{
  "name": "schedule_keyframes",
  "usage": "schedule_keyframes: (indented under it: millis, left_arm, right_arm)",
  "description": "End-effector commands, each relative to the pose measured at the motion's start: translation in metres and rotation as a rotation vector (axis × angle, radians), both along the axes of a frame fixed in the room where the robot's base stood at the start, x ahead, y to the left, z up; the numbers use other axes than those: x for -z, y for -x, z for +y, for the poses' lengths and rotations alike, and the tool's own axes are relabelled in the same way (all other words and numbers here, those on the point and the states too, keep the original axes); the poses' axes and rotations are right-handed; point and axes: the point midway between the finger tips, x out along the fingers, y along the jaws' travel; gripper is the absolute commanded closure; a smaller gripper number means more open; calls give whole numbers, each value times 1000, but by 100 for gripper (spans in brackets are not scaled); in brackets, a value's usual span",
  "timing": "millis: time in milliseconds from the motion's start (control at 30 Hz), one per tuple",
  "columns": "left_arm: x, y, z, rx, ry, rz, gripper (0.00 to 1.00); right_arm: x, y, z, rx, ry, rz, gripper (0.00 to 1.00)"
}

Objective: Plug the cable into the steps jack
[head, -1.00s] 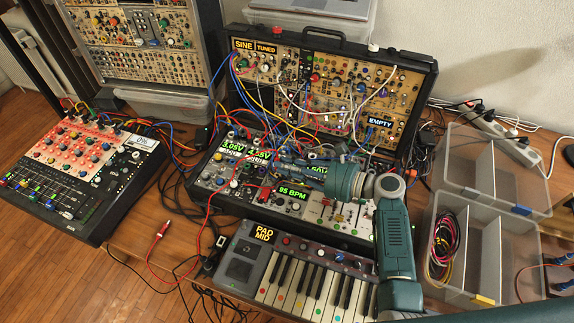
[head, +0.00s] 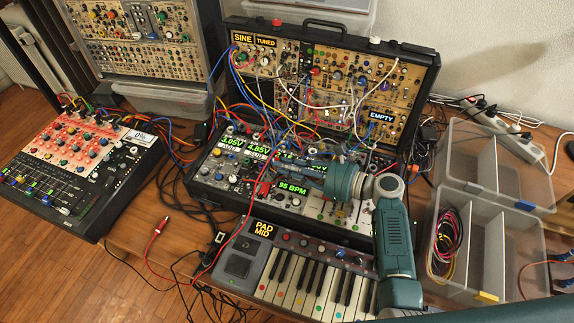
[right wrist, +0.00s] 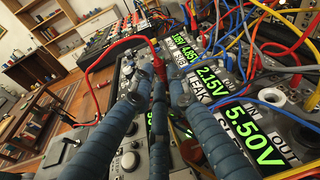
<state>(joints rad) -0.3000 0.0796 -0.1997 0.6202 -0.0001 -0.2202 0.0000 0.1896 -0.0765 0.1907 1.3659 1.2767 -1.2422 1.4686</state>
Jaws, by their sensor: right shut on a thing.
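My right gripper (head: 284,166) reaches over the middle module case (head: 205,192) from the right. In the right wrist view it (right wrist: 158,80) is shut on the red plug (right wrist: 158,67) of a red cable (right wrist: 110,42), which loops away to the left. The plug is at the fingertips, close over the panel; whether it touches a jack is hidden by the fingers. The cable's other end, a red plug (head: 162,224), lies loose on the table at the left. My left gripper is not in view.
Several patch cables (right wrist: 245,35) crowd the panel beside and behind the gripper. An upright synth case (head: 425,75) stands behind, a keyboard (head: 240,245) in front, a mixer (head: 90,205) at left. A clear bin (head: 505,250) with coiled cables stands at right.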

Motion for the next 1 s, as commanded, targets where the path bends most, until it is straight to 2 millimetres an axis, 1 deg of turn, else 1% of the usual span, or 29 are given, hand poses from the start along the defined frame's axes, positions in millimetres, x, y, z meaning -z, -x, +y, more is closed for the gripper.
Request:
schedule_keyframes:
  millis: [33, 167, 200, 267, 300, 1000]
  left_arm:
    - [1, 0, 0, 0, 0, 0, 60]
    - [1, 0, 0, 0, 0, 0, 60]
    - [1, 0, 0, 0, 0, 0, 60]
    - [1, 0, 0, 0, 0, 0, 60]
    - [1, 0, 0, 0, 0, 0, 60]
    - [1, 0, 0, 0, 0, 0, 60]
  right_arm:
    - [3, 0, 0, 1, 3, 3, 100]
    - [4, 0, 0, 1, 4, 3, 100]
    - [5, 1, 0, 1, 4, 4, 79]
    - [5, 1, 0, 0, 4, 5, 67]
    - [5, 1, 0, 0, 5, 5, 63]
    - [5, 0, -1, 3, 6, 5, 63]
